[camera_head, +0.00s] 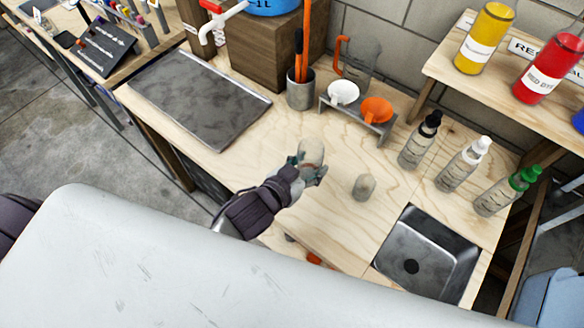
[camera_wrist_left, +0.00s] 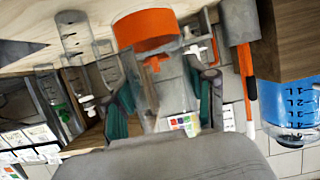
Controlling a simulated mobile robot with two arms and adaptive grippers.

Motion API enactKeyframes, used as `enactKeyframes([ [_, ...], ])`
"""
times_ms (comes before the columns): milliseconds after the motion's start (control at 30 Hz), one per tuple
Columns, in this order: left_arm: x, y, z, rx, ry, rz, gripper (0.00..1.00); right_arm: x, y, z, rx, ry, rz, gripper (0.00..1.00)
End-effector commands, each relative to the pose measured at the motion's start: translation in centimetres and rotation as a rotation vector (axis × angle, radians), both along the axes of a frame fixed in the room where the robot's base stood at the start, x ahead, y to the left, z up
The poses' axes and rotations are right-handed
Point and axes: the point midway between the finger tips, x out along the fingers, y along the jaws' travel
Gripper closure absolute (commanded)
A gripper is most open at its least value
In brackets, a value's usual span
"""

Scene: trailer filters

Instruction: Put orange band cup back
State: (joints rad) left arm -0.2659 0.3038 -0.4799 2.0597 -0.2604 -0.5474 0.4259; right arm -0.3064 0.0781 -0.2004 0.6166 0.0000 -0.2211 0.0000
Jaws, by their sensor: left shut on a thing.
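My left gripper (camera_head: 307,167) is shut on a clear cup (camera_head: 311,150) above the wooden bench; its height over the top is hard to tell. In the left wrist view, the fingers of my left gripper (camera_wrist_left: 165,105) are on both sides of the see-through cup body, and an orange band (camera_wrist_left: 146,28) shows at the top. The band's colour does not show in the head view. A second small clear cup (camera_head: 364,187) stands on the bench to the right of the gripper. My right gripper is not in view.
A metal stand (camera_head: 384,131) holds a white funnel (camera_head: 343,92) and an orange funnel (camera_head: 376,109). Behind is an orange-handled pitcher (camera_head: 360,62); a metal pot (camera_head: 300,92) holds tools. Several bottles (camera_head: 465,165) and a sink (camera_head: 428,255) are at right. A metal tray (camera_head: 200,98) lies left.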

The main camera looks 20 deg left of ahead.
Motion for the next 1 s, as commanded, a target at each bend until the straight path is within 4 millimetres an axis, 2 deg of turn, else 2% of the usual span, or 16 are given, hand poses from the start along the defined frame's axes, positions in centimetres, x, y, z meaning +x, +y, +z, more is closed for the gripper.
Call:
enactKeyframes([
  [33, 0.4, 1.3, -0.6, 0.009, 0.000, 0.000, 0.89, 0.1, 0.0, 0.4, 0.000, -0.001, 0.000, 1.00],
  [100, 0.7, 2.5, -1.4, 0.006, 0.000, 0.000, 0.89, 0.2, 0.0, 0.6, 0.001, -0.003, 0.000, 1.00],
  [300, 1.4, 4.4, -2.6, 0.001, -0.001, 0.001, 0.89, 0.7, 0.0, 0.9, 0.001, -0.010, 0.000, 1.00],
  [633, 1.3, 4.5, -6.5, -0.001, 0.000, 0.002, 0.89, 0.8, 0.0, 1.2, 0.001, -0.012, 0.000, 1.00],
  [1000, 1.3, 4.5, -7.0, -0.001, -0.001, 0.000, 0.89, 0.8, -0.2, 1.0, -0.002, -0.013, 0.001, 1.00],
])
